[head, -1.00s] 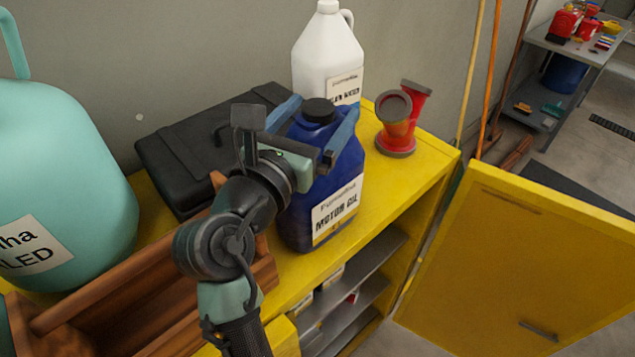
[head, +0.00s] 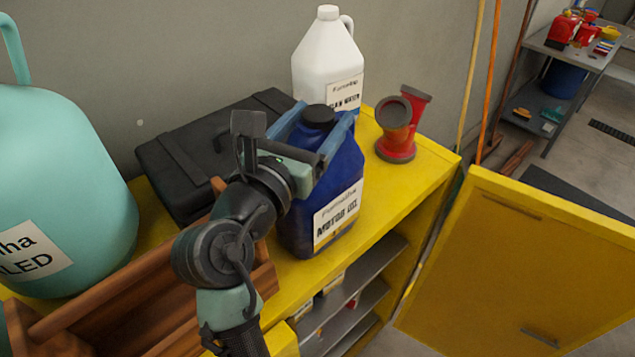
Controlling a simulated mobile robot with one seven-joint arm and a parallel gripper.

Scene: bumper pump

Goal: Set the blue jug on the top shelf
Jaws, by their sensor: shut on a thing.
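The blue jug (head: 335,190) has a black cap and a white "Motor Oil" label. It is upright over the yellow cabinet top (head: 392,192), between the black case and the red object. I cannot tell whether its base touches the top. My gripper (head: 318,140) is at the jug's upper part, shut on it, with fingers on either side near the cap. Below the cabinet top, the open front shows grey inner shelves (head: 365,267) holding small items.
A white jug (head: 325,62) stands behind the blue jug. A black case (head: 190,160) and wooden toolbox (head: 110,300) are left, beside a large teal jug (head: 60,190). A red object (head: 396,140) stands right. The yellow door (head: 530,265) is open. A grey rack (head: 570,55) is far right.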

